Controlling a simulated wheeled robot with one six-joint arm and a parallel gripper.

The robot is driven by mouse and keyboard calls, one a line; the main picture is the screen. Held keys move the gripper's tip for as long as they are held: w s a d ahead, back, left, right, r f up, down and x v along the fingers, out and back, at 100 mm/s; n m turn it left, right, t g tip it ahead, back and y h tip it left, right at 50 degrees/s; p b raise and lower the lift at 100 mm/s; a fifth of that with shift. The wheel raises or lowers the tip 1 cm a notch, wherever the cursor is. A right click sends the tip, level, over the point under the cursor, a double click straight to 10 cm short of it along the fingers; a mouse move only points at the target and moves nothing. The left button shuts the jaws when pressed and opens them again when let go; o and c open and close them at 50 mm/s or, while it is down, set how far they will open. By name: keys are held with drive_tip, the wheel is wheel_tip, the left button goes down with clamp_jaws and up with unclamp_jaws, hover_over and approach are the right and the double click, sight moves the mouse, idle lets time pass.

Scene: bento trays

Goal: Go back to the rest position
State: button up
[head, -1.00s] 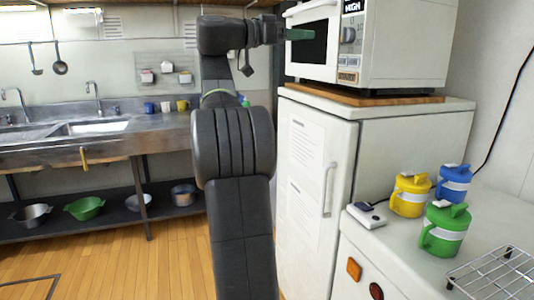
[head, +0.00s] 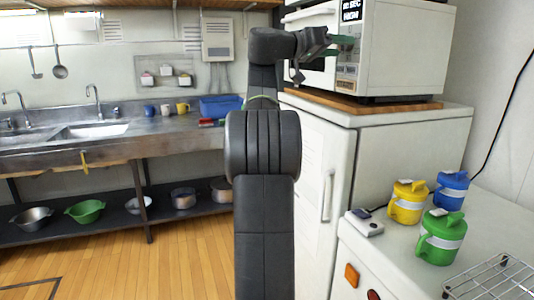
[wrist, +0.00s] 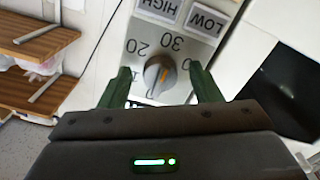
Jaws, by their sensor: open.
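The white microwave (head: 405,45) stands on a wooden board on top of the fridge. My gripper (head: 345,44) is raised in front of its control panel, with green fingers toward the panel. In the wrist view, my gripper (wrist: 160,72) is open and holds nothing. How far the fingertips are from the panel is not clear. In the head view, my arm and gripper hide the knob and part of the microwave door.
The white fridge (head: 400,155) stands beneath. A yellow cup (head: 407,203), a blue cup (head: 452,190) and a green cup (head: 441,240) stand on the right counter by a wire rack (head: 492,280). The steel sink counter (head: 100,145) is at left; the wooden floor (head: 180,260) is clear.

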drive_tip(key=n+p, duration=0.3)
drive_tip(key=n, duration=0.2)
drive_tip(key=n+p, duration=0.4)
drive_tip(key=n, duration=0.1)
drive_tip(key=r+n+p, duration=0.1)
drive_tip(key=n+p, duration=0.2)
drive_tip(key=n, duration=0.2)
drive_tip(key=shift+s+d+r, duration=0.1)
drive_tip(key=shift+s, duration=0.2)
